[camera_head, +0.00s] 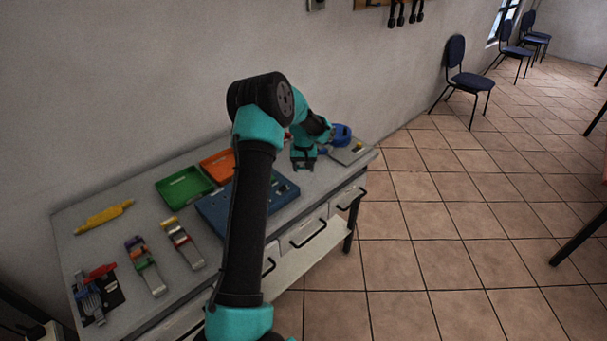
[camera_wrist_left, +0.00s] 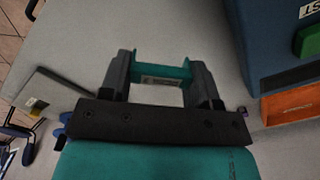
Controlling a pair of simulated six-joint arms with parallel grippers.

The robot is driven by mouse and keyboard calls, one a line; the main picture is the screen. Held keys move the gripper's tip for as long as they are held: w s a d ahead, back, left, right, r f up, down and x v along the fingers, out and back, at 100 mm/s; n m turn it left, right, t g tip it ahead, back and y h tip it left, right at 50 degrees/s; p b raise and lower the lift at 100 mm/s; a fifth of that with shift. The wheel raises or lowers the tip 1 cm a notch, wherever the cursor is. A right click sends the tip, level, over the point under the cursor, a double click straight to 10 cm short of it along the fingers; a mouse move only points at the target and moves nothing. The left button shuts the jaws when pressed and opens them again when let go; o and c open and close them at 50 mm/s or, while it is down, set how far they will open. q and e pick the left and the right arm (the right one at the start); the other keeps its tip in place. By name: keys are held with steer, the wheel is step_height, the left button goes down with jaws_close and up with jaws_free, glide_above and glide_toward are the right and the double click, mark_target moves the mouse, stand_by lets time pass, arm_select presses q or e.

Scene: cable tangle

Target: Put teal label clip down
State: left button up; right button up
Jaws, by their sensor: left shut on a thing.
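The teal label clip (camera_wrist_left: 165,75) is held between the two dark fingers of my left gripper (camera_wrist_left: 161,68) in the left wrist view. A small pale label with dark print shows on its side. In the head view my left gripper (camera_head: 303,164) points down over the right part of the workbench (camera_head: 325,178), right of the blue tray. The clip itself cannot be made out there against the teal gripper. Whether it touches the bench top is unclear. My right gripper is not in view.
The blue tray (camera_head: 215,212) stands mid-bench, with a green bin (camera_head: 172,192) and an orange bin (camera_head: 211,164) behind it. A grey plate (camera_head: 349,154) and a blue object (camera_head: 341,134) lie at the right end. Bare bench surrounds my left gripper.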

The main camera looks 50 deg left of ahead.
mark_target(304, 179)
arm_select(q)
steer(key=shift+f, duration=1.8)
steer(key=shift+f, duration=0.1)
steer(key=o, duration=0.9)
steer(key=shift+o, duration=0.2)
step_height(304, 179, up, 12)
steer(key=shift+r, duration=0.15)
